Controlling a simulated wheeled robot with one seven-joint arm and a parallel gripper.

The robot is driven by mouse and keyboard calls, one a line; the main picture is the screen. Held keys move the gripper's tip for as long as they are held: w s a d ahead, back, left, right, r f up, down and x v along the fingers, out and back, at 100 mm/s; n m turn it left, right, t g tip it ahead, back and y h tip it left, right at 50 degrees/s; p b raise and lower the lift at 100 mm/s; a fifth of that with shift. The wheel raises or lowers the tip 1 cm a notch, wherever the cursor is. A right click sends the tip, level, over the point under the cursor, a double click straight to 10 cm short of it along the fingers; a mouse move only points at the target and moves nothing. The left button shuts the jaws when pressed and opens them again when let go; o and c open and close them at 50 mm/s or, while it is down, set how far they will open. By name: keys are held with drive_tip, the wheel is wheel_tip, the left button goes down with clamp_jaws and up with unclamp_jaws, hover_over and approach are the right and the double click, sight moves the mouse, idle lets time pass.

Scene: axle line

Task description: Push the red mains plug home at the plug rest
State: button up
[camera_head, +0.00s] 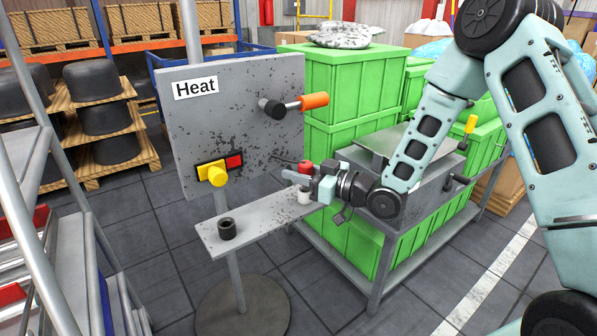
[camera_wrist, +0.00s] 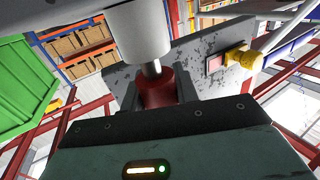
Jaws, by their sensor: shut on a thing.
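The red mains plug (camera_head: 305,166) is between the fingers of my gripper (camera_head: 301,170), at the right end of the grey shelf. My gripper is shut on it. The white plug rest (camera_head: 304,197) stands on the shelf directly below the plug. In the wrist view the red plug (camera_wrist: 158,90) shows between the jaws, with a short bare metal pin (camera_wrist: 152,68) between it and the white rest (camera_wrist: 132,30). The pin's far end is hidden at the rest, so I cannot tell how deep it reaches.
A grey board (camera_head: 180,120) marked "Heat" stands behind the shelf (camera_head: 250,229). It carries a yellow knob (camera_head: 216,175) and an orange-handled part (camera_head: 314,100). A black ring-shaped holder (camera_head: 227,229) sits at the shelf's left end. A grey bench (camera_head: 404,205) is at right.

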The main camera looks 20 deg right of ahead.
drive_tip(key=shift+f+b, duration=0.85)
drive_tip(key=shift+f, duration=0.2)
drive_tip(key=shift+f, duration=0.1)
drive_tip(key=o, duration=1.1)
drive_tip(key=shift+c, duration=0.2)
drive_tip(key=b+v, duration=0.2)
drive_tip(key=v, duration=1.5)
drive_tip(key=shift+s, duration=0.2)
drive_tip(key=shift+d, duration=0.1)
